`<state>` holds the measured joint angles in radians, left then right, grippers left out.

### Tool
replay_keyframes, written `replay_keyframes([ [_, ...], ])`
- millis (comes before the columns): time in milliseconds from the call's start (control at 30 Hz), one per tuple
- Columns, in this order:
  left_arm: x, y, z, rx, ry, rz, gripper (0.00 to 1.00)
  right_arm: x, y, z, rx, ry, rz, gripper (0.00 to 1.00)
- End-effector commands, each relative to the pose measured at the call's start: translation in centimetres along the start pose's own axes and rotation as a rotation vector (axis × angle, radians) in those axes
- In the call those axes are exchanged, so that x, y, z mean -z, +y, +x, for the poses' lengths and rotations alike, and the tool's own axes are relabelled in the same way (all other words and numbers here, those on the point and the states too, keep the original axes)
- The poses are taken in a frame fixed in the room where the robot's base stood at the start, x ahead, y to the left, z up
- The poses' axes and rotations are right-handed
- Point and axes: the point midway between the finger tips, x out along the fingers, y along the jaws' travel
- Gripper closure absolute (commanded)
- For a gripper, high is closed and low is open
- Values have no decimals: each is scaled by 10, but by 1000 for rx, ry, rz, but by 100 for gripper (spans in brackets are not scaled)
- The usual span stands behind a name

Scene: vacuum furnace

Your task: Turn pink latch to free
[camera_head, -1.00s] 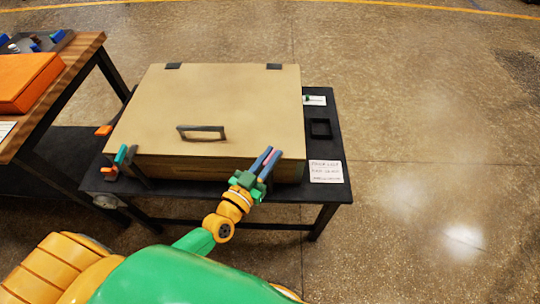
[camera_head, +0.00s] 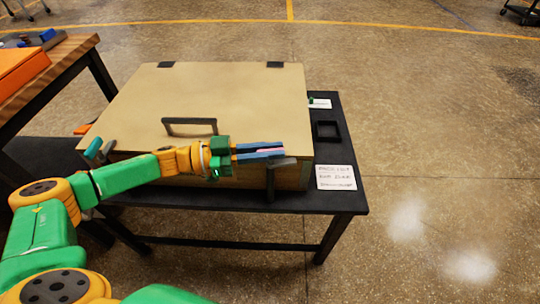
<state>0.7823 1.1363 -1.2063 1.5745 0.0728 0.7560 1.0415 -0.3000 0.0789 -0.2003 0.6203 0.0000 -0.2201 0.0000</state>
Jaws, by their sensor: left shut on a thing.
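The tan box lid (camera_head: 235,95) is shut, with a dark handle (camera_head: 190,121) on it. My left gripper (camera_head: 268,152) is at the lid's front right corner, its blue fingers lying level and pointing right. It is shut on the pink latch (camera_head: 270,151), of which only a thin pink strip shows between the fingers. My right gripper is not in view.
A teal latch (camera_head: 93,149) stands at the box's front left. The black table (camera_head: 335,190) carries a white label card (camera_head: 336,177) and a small black square frame (camera_head: 327,130) to the right. A wooden table (camera_head: 60,70) with an orange thing is at left.

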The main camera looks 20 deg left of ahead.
Motion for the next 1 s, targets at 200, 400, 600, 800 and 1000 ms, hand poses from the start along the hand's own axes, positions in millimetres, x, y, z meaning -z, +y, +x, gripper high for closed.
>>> replay_keyframes([
  [200, 0, -1, 1, -107, 3, 1, 100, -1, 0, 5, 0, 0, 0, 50],
  [400, 1, 0, 1, -163, 5, -1, 100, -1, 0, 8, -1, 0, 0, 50],
  [600, 2, 0, 1, -184, 6, -1, 100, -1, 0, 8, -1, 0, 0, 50],
  [800, 3, 0, 1, -186, 8, -1, 100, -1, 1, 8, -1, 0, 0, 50],
  [1000, 3, 0, 1, -185, 9, 0, 70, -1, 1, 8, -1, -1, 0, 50],
])
